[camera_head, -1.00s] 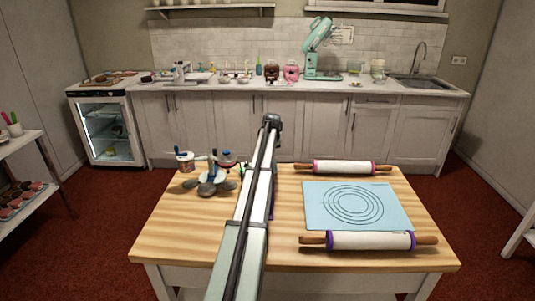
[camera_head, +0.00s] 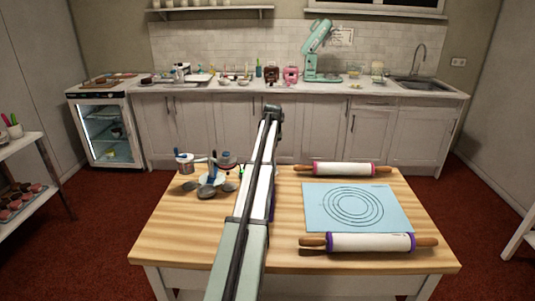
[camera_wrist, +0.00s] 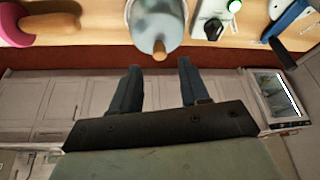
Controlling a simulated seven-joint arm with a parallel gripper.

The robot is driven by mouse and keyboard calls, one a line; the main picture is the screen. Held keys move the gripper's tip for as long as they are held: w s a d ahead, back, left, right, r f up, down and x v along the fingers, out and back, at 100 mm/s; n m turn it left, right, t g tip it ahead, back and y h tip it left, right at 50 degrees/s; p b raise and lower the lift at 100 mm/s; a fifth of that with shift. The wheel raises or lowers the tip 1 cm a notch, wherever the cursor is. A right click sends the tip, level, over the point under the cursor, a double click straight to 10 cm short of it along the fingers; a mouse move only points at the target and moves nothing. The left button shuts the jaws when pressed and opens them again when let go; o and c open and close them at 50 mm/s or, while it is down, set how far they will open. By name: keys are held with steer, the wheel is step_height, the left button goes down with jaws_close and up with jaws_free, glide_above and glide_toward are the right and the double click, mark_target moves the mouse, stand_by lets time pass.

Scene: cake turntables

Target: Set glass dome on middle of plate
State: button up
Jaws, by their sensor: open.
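In the head view my arm covers the table's middle, and I cannot make out the dome there.
The wooden table (camera_head: 190,235) holds a blue mat (camera_head: 318,218), a pink-ended rolling pin (camera_head: 340,169) and a purple-ended rolling pin (camera_head: 370,242). A small pot (camera_head: 185,166) stands at the back left. The table's front left is clear. A cabinet counter runs behind.

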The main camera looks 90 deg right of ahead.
steer(key=v, duration=0.6)
steer(key=shift+r, duration=0.2)
steer(key=shift+a, duration=0.1)
